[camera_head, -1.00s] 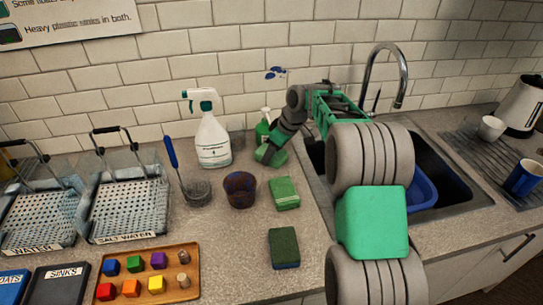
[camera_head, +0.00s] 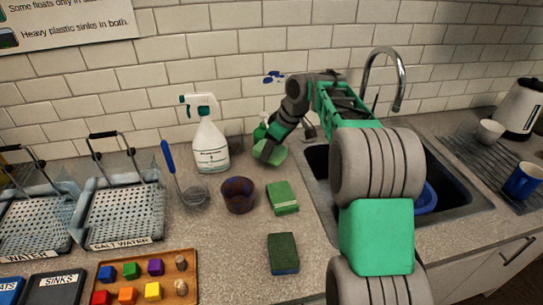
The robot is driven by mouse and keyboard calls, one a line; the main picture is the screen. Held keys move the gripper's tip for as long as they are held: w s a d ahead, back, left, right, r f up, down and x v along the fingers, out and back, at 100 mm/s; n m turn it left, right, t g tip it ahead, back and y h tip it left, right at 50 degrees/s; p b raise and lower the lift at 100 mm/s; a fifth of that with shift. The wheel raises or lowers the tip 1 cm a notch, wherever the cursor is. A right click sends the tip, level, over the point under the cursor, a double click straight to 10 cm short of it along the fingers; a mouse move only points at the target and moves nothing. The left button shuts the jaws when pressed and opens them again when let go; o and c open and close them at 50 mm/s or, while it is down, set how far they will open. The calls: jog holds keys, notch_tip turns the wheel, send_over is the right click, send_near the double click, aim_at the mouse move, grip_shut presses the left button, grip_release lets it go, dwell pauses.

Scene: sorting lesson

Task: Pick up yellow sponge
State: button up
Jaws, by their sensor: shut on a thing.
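My gripper (camera_head: 268,146) is at the back of the counter, left of the sink, with its fingers partly hidden by my wrist. It is shut on a green-topped block that looks like a sponge (camera_head: 277,155), just above or at the counter. I see no clearly yellow face on it. A second sponge with a light green top (camera_head: 283,196) lies nearer, right of the brown cup. A third sponge, dark green on top with a blue lower edge (camera_head: 284,252), lies closest to the front.
A spray bottle (camera_head: 211,142) stands left of my gripper, and a green soap bottle (camera_head: 260,130) close behind it. A brown cup (camera_head: 238,195) and a wooden tray of coloured blocks (camera_head: 187,268) are left. The sink (camera_head: 463,207) is right.

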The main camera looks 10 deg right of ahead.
jog(key=s+r, duration=0.3)
jog(key=r, duration=0.1)
jog(key=shift+s+r, duration=0.35)
jog(key=shift+s, duration=0.05)
jog(key=s+r+b, duration=0.1)
jog(key=s+r, duration=0.2)
jog(key=s, duration=0.6)
jog(key=shift+r, duration=0.4)
